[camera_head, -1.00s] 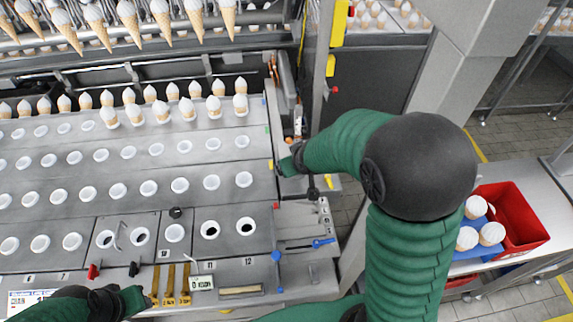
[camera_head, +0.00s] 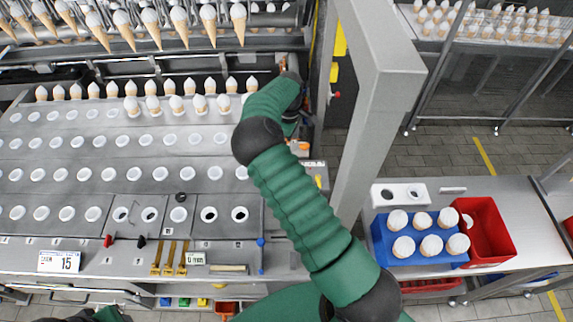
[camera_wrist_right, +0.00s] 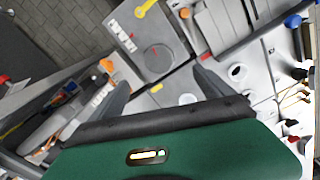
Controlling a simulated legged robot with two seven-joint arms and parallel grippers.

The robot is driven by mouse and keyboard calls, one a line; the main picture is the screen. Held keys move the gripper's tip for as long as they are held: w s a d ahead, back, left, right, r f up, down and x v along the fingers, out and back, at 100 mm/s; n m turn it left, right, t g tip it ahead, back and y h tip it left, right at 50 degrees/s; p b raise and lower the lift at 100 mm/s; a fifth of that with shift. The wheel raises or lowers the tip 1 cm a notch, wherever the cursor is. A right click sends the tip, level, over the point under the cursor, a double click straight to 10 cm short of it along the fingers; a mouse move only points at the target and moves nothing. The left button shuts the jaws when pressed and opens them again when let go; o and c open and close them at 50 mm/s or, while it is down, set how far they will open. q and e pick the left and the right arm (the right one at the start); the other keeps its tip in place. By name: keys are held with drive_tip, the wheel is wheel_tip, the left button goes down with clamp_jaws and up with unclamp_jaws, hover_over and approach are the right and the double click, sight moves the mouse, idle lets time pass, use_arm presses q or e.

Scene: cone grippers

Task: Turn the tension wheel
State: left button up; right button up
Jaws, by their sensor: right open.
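My right gripper (camera_wrist_right: 160,88) is open, with its two dark fingers spread apart and nothing between them. Just beyond the fingertips in the right wrist view is a flat grey round disc (camera_wrist_right: 158,60) on a grey plate with a red mark. I cannot tell if this disc is the tension wheel; no other clear wheel shows. In the head view my right arm reaches to the machine's right end (camera_head: 312,172) and covers part of it, and the hand is mostly hidden. My left arm (camera_head: 108,314) shows only at the bottom edge; its jaws are not clear.
Cones (camera_head: 208,22) hang in a row above the machine's deck (camera_head: 120,150), which has rows of holes. A yellow lever (camera_wrist_right: 146,9) and an orange knob (camera_wrist_right: 106,65) are near the right hand. A grey post (camera_head: 372,90) stands right of the arm. A red bin (camera_head: 490,235) is farther right.

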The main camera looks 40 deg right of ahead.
drive_tip(key=f+p, duration=0.1)
drive_tip(key=f, duration=0.3)
drive_tip(key=f+p, duration=0.1)
drive_tip(key=f, duration=0.3)
drive_tip(key=f+p, duration=0.1)
drive_tip(key=f, duration=0.3)
drive_tip(key=shift+s+d, duration=0.1)
drive_tip(key=shift+d, duration=0.3)
drive_tip(key=shift+a+f, duration=0.15)
drive_tip(key=shift+f, duration=0.4)
drive_tip(key=shift+a, duration=0.1)
drive_tip(key=shift+c, duration=0.5)
drive_tip(key=c, duration=1.3)
drive_tip(key=shift+o, duration=0.2)
